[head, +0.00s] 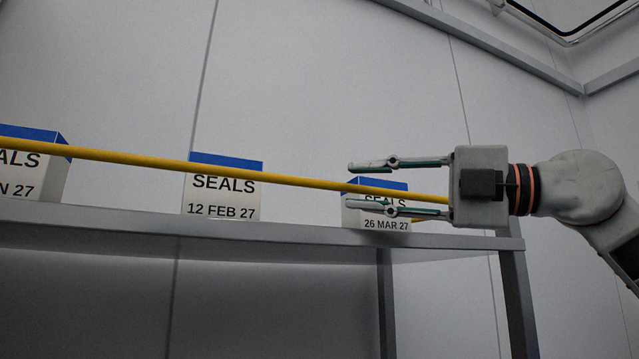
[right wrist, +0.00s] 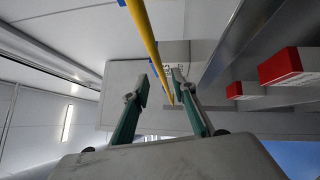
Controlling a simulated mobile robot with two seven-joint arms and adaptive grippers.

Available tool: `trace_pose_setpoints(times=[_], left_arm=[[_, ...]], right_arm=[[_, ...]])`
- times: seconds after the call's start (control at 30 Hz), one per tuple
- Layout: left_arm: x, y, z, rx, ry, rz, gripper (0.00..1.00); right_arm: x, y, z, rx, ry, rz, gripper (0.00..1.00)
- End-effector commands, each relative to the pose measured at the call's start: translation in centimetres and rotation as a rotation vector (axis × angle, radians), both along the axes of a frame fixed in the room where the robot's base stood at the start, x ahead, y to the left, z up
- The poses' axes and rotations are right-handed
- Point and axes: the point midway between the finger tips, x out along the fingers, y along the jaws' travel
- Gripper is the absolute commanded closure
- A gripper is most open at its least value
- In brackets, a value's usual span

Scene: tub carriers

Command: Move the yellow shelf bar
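The long yellow shelf bar (head: 240,173) runs along the front of the shelf, in front of the boxes, sloping down to the right in the head view. My right gripper (head: 350,185) is open at its right end, with one finger above the bar's line and one below. In the right wrist view the bar (right wrist: 145,30) comes down from the top and lines up with the gap between the open fingertips (right wrist: 157,82). Neither finger visibly presses on it. A short yellow piece shows below the lower finger. My left gripper is not in view.
White boxes with blue tops marked SEALS stand on the grey shelf (head: 290,236): one at left (head: 30,175), one in the middle (head: 222,190), one at right (head: 380,224) partly behind my gripper. Red-and-white boxes (right wrist: 290,66) show in the right wrist view. A shelf post (head: 517,300) stands at right.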

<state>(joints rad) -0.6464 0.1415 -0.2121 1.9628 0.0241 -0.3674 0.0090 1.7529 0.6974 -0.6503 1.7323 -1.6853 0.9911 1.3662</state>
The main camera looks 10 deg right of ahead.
Motion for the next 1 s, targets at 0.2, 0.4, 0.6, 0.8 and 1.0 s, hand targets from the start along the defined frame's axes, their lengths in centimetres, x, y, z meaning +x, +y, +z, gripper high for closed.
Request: trace_pose_setpoints(times=[0.2,0.4,0.6,0.8,1.0], left_arm=[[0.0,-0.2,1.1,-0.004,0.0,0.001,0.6],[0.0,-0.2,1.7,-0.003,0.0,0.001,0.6],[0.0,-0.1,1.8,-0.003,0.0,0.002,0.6],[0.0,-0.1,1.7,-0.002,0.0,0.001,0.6],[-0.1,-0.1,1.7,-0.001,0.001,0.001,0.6]], right_arm=[[1.4,3.2,0.7,-0.001,0.0,0.004,0.74],[2.5,5.2,0.9,0.0,0.0,0.002,0.74],[2.8,5.8,0.9,0.0,-0.001,0.002,0.74],[2.8,5.7,0.9,0.0,-0.001,0.002,0.79],[2.8,5.7,0.9,0.0,-0.001,0.002,1.0]])
